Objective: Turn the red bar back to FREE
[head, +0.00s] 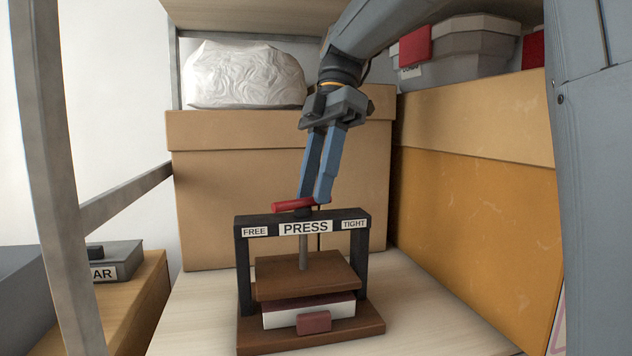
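The press (305,227) stands on the shelf, with a dark frame and a top beam labelled FREE at left, PRESS in the middle and TIGHT at right. The red bar (289,206) lies level above the beam, its visible end pointing left toward the FREE label (255,231). My gripper (313,197) reaches down from above, its two blue fingertips at the bar's right part, close together with a narrow gap. The fingers hide that part, so I cannot tell if they clamp it. Below, a screw (303,254) meets a brown plate (306,275) over a dark-red-and-white block (283,317).
A large cardboard box (220,200) with a white crumpled bag (245,75) on it stands behind the press. An orange-tan box (480,210) stands at right. A metal shelf post (55,170) is at left. Bare shelf surface (430,310) lies right of the press.

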